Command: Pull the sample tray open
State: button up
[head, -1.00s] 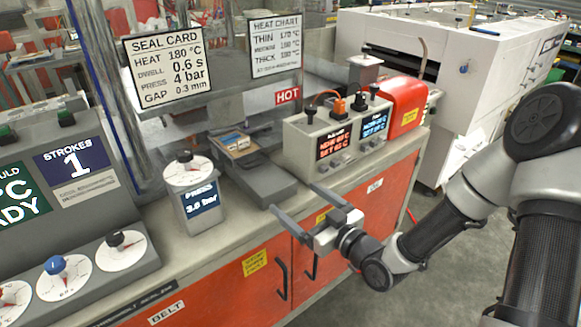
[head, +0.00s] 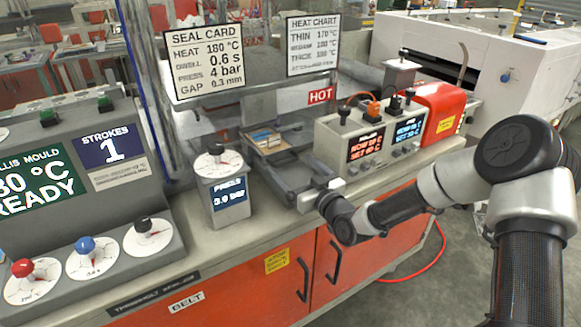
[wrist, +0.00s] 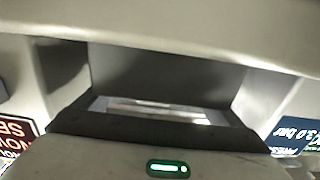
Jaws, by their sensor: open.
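The sample tray (head: 284,152) is a grey tray on the bench below the press. A small tan and blue piece (head: 262,138) lies at its far end. My gripper (head: 296,176) is open at the tray's near end, with its fingers pointing toward the press. Grey fingers and grey tray overlap there, so I cannot tell whether they touch. The wrist view is filled by blurred grey surfaces close up, with a pale strip (wrist: 155,110) in a dark opening. The tray's handle cannot be made out clearly.
The pressure dial box (head: 220,185) stands left of the tray. The heater controller (head: 368,140) with two displays stands close on its right, beside a red unit (head: 430,110). Orange cupboard doors (head: 340,255) are below the bench edge. Open floor lies to the right.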

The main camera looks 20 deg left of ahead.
jog(key=shift+x, duration=0.8)
jog(key=c, duration=1.5)
jog(key=b+v, duration=0.1)
jog(key=v, duration=1.2)
jog(key=o, duration=1.5)
jog(key=shift+s, duration=0.1)
